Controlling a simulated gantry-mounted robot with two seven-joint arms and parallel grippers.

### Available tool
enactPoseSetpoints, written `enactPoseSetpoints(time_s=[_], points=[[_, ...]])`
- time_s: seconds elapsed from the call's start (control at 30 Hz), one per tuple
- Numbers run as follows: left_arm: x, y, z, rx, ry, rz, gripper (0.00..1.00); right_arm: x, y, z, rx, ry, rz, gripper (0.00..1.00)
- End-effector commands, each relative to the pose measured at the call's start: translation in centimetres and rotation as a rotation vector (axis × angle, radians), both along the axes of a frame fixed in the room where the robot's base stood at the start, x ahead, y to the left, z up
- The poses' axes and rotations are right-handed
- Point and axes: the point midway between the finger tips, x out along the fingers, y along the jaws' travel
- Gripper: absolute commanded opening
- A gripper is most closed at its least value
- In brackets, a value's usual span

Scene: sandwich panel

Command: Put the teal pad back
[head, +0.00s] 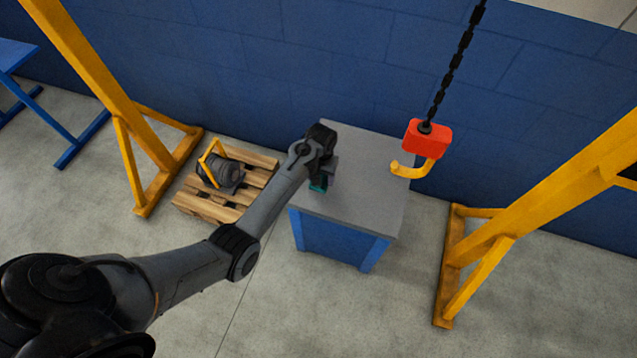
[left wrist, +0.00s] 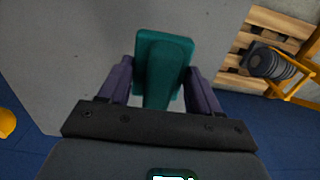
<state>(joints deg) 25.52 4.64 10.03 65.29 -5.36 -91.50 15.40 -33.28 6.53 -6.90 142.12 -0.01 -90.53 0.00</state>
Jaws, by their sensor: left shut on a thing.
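The teal pad (left wrist: 162,62) sits between the two fingers of my left gripper (left wrist: 164,90) in the left wrist view. My left gripper is shut on it. In the head view only a small part of the teal pad (head: 318,185) shows, below the left gripper (head: 327,176), at the left side of the grey tabletop (head: 365,170). I cannot tell whether the pad touches the tabletop. My right gripper is not in view.
A wooden pallet (head: 193,205) with a dark round machine (head: 222,171) stands left of the table. A red hoist block (head: 428,138) with a yellow hook (head: 418,170) hangs by the table's right side. Yellow gantry legs (head: 125,110) flank the area. Most of the tabletop is clear.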

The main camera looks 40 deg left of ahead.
Motion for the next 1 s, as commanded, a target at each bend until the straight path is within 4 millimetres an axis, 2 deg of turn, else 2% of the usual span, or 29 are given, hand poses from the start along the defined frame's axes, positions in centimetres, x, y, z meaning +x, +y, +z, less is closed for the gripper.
enactPoseSetpoints(time_s=[0.27, 0.53, 0.9, 0.93, 1.0], points=[[-0.3, 0.7, -1.2, 0.000, 0.000, 0.001, 0.39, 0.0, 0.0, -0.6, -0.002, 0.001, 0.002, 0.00], [-0.4, 0.7, -4.3, 0.001, 0.000, 0.001, 0.39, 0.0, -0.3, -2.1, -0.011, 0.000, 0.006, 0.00], [-0.3, 0.7, -4.5, 0.001, -0.001, 0.001, 0.39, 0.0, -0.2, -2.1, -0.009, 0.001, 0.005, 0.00], [-0.3, 0.7, -4.5, 0.001, -0.001, 0.001, 0.65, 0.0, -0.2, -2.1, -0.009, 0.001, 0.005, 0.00], [-0.3, 0.7, -4.5, 0.000, -0.001, 0.001, 0.75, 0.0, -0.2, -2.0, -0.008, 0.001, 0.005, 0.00]])
